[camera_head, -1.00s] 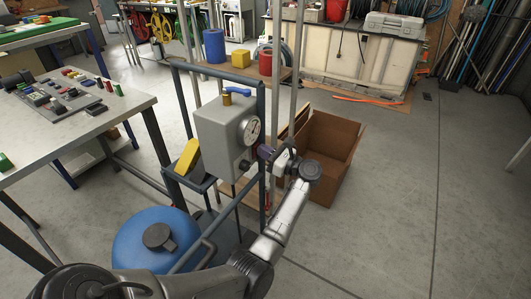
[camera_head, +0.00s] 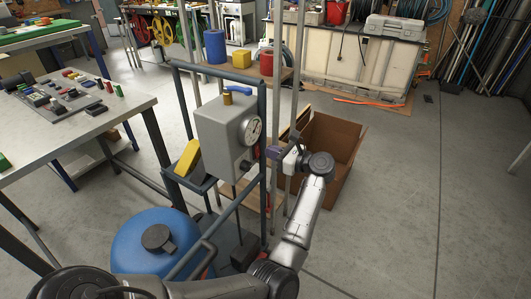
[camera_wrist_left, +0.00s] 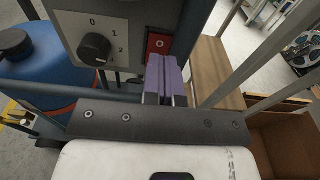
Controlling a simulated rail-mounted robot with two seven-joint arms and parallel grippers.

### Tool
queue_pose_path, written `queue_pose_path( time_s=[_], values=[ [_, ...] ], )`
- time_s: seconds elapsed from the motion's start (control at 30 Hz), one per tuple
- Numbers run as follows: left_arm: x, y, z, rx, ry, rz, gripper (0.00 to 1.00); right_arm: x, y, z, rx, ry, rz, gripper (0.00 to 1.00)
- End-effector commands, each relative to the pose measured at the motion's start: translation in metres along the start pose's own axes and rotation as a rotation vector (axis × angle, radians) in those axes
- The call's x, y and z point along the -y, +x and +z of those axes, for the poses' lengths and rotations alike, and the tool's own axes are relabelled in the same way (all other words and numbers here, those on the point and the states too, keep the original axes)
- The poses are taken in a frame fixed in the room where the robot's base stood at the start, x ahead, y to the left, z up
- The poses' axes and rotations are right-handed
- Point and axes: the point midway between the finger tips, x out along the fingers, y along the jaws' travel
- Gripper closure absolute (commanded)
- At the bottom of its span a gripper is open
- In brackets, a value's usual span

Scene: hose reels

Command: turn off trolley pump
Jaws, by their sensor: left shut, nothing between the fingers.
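The trolley pump has a grey control box (camera_head: 220,135) with a round gauge (camera_head: 251,130) on its side. In the left wrist view, the box's panel shows a black rotary knob (camera_wrist_left: 95,47) with 0, 1 and 2 around it; a pale mark is at its lower edge. Beside it is a red switch (camera_wrist_left: 158,43) marked 0, its lower part covered by my fingers. My left gripper (camera_head: 273,152) is shut and empty, to the right of the box; its purple fingers (camera_wrist_left: 166,80) point towards the switch. Contact cannot be told. My right gripper is not in view.
A blue tank (camera_head: 135,245) sits low on the trolley. The trolley's dark frame post (camera_head: 263,105) stands close to my gripper. An open cardboard box (camera_head: 345,140) is behind my left arm.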

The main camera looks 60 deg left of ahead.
Motion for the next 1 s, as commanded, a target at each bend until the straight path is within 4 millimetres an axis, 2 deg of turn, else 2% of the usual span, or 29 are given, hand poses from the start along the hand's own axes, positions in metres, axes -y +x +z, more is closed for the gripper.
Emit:
queue_pose_path(
  time_s=[0.03, 0.2, 0.5, 0.7, 1.0],
  values=[
    [0.000, -0.013, 0.002, -0.004, 0.000, -0.003, 1.00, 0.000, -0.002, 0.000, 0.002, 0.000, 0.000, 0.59],
    [0.001, -0.048, 0.003, -0.002, 0.002, -0.003, 1.00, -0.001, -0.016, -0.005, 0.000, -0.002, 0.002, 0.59],
    [0.001, -0.091, 0.001, -0.002, 0.001, -0.003, 1.00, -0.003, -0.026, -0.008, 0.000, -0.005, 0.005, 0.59],
    [0.000, -0.102, 0.001, 0.000, -0.002, -0.001, 1.00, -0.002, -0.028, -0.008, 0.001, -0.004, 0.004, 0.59],
    [0.000, -0.104, 0.001, 0.000, -0.002, -0.001, 1.00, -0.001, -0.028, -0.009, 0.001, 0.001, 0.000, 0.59]
  ],
)
